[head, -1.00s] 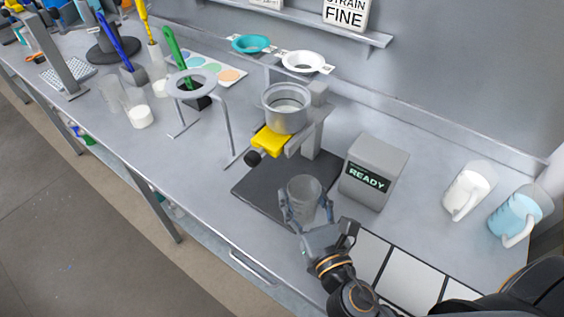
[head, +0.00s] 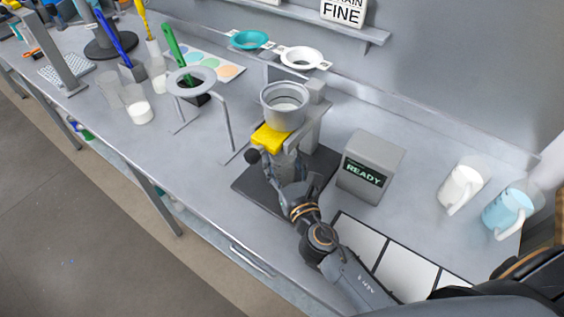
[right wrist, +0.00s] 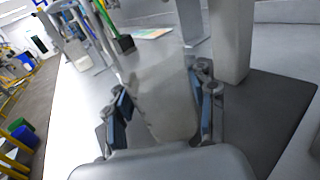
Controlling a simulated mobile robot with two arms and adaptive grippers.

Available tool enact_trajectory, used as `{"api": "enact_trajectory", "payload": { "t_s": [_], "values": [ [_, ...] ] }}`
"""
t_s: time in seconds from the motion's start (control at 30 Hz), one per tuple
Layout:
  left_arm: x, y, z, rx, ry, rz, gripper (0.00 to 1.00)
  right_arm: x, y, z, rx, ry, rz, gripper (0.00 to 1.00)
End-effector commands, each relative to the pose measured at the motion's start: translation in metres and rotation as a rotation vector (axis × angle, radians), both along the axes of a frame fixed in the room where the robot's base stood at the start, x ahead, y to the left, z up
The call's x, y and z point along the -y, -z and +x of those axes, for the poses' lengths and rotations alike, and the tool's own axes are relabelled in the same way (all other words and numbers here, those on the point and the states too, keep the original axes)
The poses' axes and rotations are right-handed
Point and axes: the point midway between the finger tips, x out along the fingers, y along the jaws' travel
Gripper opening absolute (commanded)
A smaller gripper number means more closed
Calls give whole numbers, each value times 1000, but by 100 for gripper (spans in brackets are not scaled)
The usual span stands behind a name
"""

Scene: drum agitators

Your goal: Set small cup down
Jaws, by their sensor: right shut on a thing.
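My right gripper (head: 284,172) is shut on a small clear cup (right wrist: 160,95), with its two fingers on either side of the cup. In the head view the cup is mostly hidden by the gripper and the yellow valve. It is over the dark base plate (head: 252,186), just below the yellow valve (head: 270,137) of the metal pot (head: 285,107). The cup looks roughly upright and empty. I cannot tell whether its bottom touches the plate. My left gripper is not in view.
A grey box reading READY (head: 371,165) stands to the right of the plate. A ring stand (head: 192,82) stands to the left. White (head: 463,185) and blue (head: 508,210) pitchers are at the far right. White panels (head: 405,275) lie in front.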

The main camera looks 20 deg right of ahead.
Motion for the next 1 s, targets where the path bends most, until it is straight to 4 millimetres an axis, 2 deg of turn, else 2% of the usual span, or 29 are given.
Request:
{"api": "enact_trajectory", "payload": {
  "t_s": [0.27,0.3,0.37,0.4,0.77,0.87,1.0],
  "values": [
    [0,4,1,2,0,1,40,0,4,0,0,0,0,38],
    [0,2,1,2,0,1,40,0,2,0,0,0,0,63],
    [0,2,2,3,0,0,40,0,2,0,0,0,0,75],
    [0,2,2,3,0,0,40,0,2,0,0,0,0,78],
    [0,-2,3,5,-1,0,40,0,-2,0,0,0,1,78],
    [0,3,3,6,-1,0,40,0,2,-11,-3,-1,0,78],
    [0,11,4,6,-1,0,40,1,4,-39,-4,-1,2,78]
  ]
}}
